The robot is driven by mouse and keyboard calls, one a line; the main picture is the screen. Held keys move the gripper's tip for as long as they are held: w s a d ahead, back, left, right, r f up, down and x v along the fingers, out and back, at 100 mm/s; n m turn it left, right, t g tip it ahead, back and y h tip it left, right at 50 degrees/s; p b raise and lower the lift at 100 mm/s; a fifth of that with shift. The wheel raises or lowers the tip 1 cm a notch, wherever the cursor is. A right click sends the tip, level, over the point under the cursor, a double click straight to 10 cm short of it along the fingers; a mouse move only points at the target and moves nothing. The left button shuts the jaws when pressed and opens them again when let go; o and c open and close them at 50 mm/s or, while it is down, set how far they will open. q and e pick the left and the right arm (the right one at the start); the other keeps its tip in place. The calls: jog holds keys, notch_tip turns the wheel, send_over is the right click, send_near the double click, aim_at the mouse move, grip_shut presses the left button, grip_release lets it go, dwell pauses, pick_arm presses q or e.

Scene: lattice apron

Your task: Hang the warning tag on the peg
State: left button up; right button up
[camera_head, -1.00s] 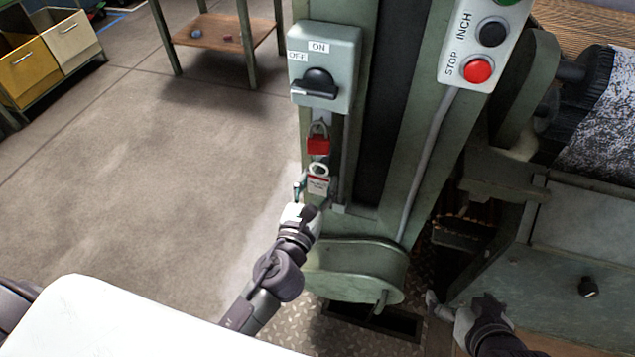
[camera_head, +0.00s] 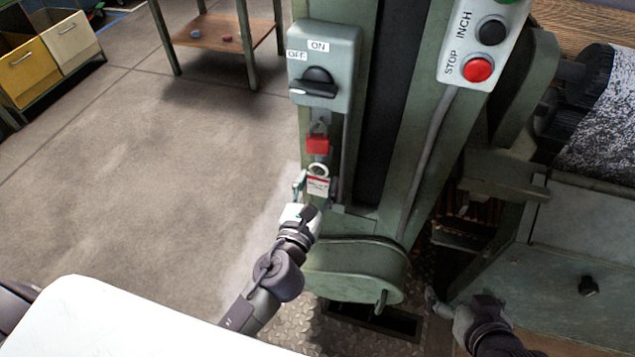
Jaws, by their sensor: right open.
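The warning tag (camera_head: 317,186) is a small white card with a red band and a white ring at its top. It is upright against the green machine column, below the red padlock (camera_head: 318,145). A dark spot shows inside its ring; I cannot tell whether this is the peg, which I cannot make out clearly. My right gripper (camera_head: 436,300) is low at the right, open and away from the tag.
A switch box (camera_head: 322,70) marked ON and OFF is above the padlock. A button panel (camera_head: 480,45) is at the upper right. A rounded green cover (camera_head: 352,272) is just below the tag. The floor (camera_head: 160,170) at left is clear.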

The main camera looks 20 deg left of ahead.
pick_arm(q)
jog(key=o, duration=0.3)
jog(key=s, duration=1.2)
jog(key=shift+a, duration=0.2)
